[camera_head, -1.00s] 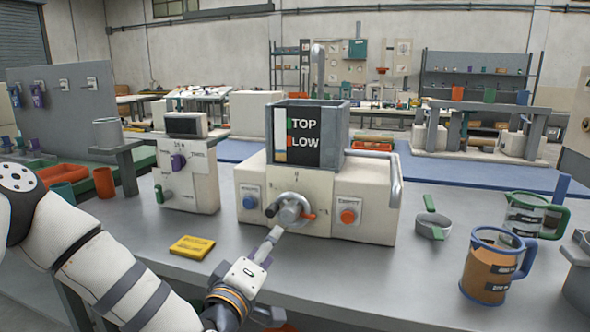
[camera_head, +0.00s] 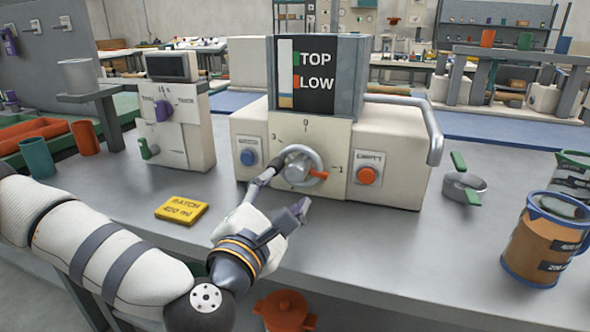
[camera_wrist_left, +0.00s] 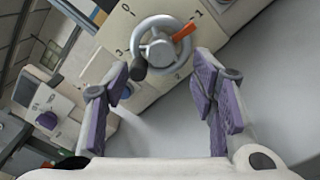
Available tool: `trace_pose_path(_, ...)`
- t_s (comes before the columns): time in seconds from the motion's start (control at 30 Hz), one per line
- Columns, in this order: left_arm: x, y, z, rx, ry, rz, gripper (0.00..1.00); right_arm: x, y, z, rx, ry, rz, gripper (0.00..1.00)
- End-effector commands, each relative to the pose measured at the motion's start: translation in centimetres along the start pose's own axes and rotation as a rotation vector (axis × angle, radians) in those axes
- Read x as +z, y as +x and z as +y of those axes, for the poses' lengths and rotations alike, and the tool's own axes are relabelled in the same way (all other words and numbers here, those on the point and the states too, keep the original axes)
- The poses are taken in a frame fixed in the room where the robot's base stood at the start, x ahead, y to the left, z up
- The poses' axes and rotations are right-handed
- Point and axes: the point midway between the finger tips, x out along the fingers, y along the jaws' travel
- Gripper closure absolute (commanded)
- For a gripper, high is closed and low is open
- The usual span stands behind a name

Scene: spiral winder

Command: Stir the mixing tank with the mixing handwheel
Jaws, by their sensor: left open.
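The mixing handwheel (camera_head: 298,167) is a grey ring with a round hub, a dark knob and an orange pointer on the front of a cream machine. Below and in front of it, my left gripper (camera_head: 288,188) is open and empty, with one finger close to the knob side. In the left wrist view the handwheel (camera_wrist_left: 158,45) lies ahead of the spread purple-padded fingers (camera_wrist_left: 160,92), its dark knob (camera_wrist_left: 138,70) between their lines. I cannot tell whether a finger touches it. The grey mixing tank (camera_head: 350,75) carries a TOP/LOW gauge. My right gripper is not in view.
A blue button (camera_head: 248,157) and an orange button (camera_head: 367,175) flank the handwheel. A yellow batch card (camera_head: 181,209) lies at front left.

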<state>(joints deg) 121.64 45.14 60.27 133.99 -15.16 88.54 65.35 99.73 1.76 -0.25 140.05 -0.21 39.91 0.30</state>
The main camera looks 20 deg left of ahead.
Motion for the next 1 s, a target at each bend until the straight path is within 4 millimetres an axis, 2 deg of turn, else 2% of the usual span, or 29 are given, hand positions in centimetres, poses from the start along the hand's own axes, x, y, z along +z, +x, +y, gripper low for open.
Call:
trace_pose_path(0.1, 0.1, 3.2, 0.1, 0.005, 0.003, 0.000, 0.48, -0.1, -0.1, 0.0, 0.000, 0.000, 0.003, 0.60)
trace_pose_path(0.3, 0.0, 6.8, 0.0, 0.001, 0.004, 0.000, 0.48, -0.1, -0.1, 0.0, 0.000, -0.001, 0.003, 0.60)
trace_pose_path(0.43, 0.0, 7.6, 0.0, -0.001, 0.004, -0.001, 0.48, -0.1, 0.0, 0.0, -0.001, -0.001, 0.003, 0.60)
trace_pose_path(0.67, 0.0, 7.7, 0.0, -0.001, 0.005, 0.000, 0.48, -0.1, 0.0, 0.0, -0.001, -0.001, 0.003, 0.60)
trace_pose_path(0.87, 0.0, 7.7, 0.0, -0.001, 0.005, 0.000, 0.94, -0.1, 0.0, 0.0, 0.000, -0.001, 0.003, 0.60)
trace_pose_path(0.9, 0.0, 7.7, 0.0, -0.001, 0.005, 0.000, 0.96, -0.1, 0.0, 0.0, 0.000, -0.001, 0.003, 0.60)
trace_pose_path(1.0, 0.0, 7.7, 0.0, 0.000, 0.006, 0.000, 0.96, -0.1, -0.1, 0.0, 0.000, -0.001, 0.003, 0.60)
